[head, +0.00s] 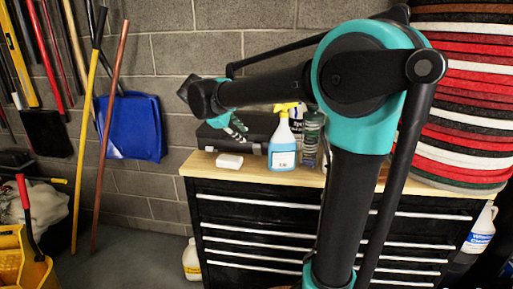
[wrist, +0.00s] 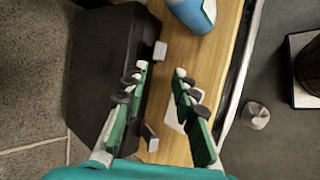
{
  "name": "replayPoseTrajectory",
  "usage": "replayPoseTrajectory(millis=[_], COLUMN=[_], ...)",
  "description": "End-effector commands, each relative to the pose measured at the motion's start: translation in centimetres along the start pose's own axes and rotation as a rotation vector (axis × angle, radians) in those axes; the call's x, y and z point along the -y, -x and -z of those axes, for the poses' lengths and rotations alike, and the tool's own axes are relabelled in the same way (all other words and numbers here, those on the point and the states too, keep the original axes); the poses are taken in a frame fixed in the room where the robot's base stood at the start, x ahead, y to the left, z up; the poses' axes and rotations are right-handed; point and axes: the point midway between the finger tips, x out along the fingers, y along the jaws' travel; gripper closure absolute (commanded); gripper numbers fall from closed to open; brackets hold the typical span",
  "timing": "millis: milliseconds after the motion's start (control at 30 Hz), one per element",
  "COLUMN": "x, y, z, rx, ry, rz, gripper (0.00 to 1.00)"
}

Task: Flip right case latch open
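The black case (head: 262,124) lies on the wooden bench top against the wall, partly hidden by my arm in the head view. In the wrist view the case (wrist: 95,75) fills the left side. Two light grey latches show on its front edge: the right latch (wrist: 160,52), nearer the spray bottle, and the left latch (wrist: 151,138). I cannot tell whether the latches are fastened. My gripper (head: 238,125) is at the case front. In the wrist view my gripper (wrist: 160,80) is open and empty, its fingertips a little below the right latch, with no clear contact.
A blue spray bottle (head: 282,148) with a yellow head stands right of my gripper, with other bottles (head: 311,135) behind it. A white block (head: 229,161) lies on the wooden bench top (head: 205,168) near its front left. Stacked round pads (head: 465,90) stand at the right.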

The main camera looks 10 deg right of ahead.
Motion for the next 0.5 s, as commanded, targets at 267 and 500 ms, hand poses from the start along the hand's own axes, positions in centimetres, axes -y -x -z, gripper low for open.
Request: replayPoseTrajectory(millis=[267, 500], x=[0.0, -0.1], y=[-5.7, -9.9], z=[0.0, -0.1], rx=[0.002, 0.002], ry=[-0.003, -0.003], rz=[0.0, -0.001], gripper=[0.72, 0.72])
